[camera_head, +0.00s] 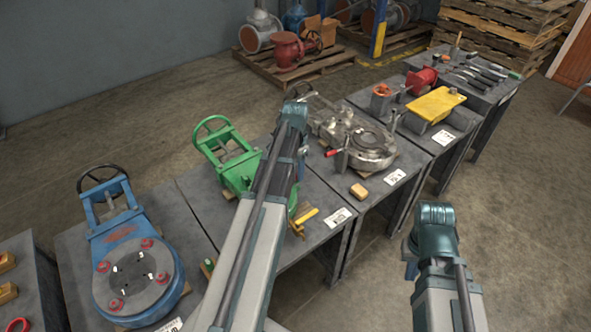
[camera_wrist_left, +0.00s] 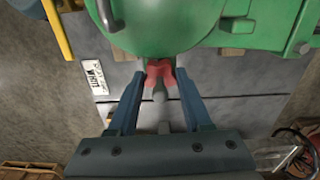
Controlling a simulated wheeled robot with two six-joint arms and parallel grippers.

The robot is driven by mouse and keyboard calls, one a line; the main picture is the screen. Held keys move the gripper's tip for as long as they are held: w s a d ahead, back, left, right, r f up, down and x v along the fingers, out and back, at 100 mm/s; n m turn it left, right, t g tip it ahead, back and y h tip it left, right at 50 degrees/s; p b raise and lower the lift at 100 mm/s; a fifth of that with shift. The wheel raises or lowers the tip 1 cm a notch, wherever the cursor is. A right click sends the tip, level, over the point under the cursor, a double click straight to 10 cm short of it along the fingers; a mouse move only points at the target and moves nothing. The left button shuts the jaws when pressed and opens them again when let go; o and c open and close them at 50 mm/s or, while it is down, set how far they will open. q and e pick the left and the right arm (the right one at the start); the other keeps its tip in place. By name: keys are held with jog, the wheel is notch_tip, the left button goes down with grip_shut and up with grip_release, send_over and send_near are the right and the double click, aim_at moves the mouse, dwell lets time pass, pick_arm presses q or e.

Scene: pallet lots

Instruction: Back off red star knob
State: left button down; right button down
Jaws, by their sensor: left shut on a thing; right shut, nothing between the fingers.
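The red star knob (camera_wrist_left: 160,71) shows in the left wrist view, under the edge of a round green body (camera_wrist_left: 165,25). A grey rounded stub (camera_wrist_left: 160,94) sticks out below the knob. My left gripper (camera_wrist_left: 160,80) has one finger on each side of the knob and is shut on it. In the head view the green machine (camera_head: 228,158) stands on a grey table, and my left arm covers part of it. My left gripper and this knob are hidden there.
A blue valve (camera_head: 112,215) with several red knobs stands to the left. Yellow bars (camera_head: 304,217) lie at the green machine's table edge. A metal housing (camera_head: 365,145) and a tan block (camera_head: 358,191) are on the table to the right. The floor at lower right is clear.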

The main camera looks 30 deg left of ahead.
pick_arm(q)
jog(key=n, duration=1.3)
jog(key=shift+n, duration=0.4)
jog(key=n, duration=1.2)
jog(key=shift+n, duration=0.4)
jog(key=shift+c, duration=1.6)
grip_release()
jog(key=shift+r, duration=0.1)
